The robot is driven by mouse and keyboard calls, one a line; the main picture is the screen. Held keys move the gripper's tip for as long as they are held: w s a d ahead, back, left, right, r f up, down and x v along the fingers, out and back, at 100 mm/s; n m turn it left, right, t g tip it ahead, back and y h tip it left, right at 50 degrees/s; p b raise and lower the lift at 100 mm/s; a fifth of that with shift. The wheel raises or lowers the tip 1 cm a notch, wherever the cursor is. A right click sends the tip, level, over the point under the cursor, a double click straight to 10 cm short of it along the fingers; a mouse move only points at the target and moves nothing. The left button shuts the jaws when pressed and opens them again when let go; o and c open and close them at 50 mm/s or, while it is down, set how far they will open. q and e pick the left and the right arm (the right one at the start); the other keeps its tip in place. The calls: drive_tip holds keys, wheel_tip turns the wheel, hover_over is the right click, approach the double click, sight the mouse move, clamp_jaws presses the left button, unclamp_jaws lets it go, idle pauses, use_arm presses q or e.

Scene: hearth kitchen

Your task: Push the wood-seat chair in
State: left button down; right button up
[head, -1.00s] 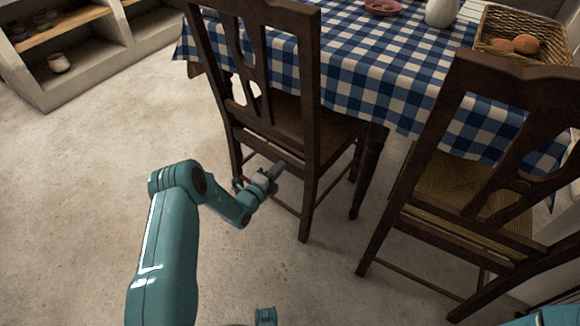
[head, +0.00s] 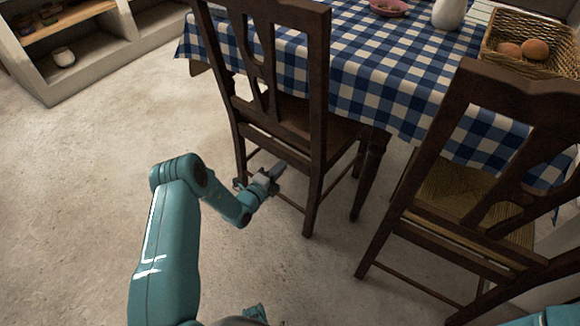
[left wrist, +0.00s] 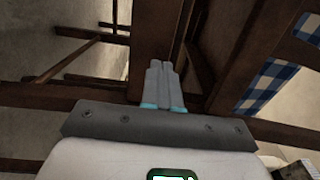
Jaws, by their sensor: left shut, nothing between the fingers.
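The wood-seat chair (head: 317,130) is dark brown with a pierced back splat. It stands upright at the near side of the table, its back towards me and its seat partly under the cloth. My left gripper (head: 274,172) is shut and empty, low behind the chair's back, at about stretcher height between the rear legs. In the left wrist view the closed fingers (left wrist: 164,85) point at dark chair wood; I cannot tell whether they touch it. The table (head: 372,70) wears a blue-and-white checked cloth. My right gripper is out of view.
A rush-seat chair (head: 398,205) stands close on the right. A basket with brown round items (head: 560,66), a white jug (head: 449,14) and a pink dish (head: 388,7) are on the table. A pale shelf unit (head: 45,88) stands back left. Left floor is clear.

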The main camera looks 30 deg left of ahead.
use_arm(q)
drive_tip(key=s+p, duration=0.2)
drive_tip(key=s, duration=0.6)
drive_tip(key=shift+a+p, duration=0.35)
drive_tip(key=shift+p, duration=0.05)
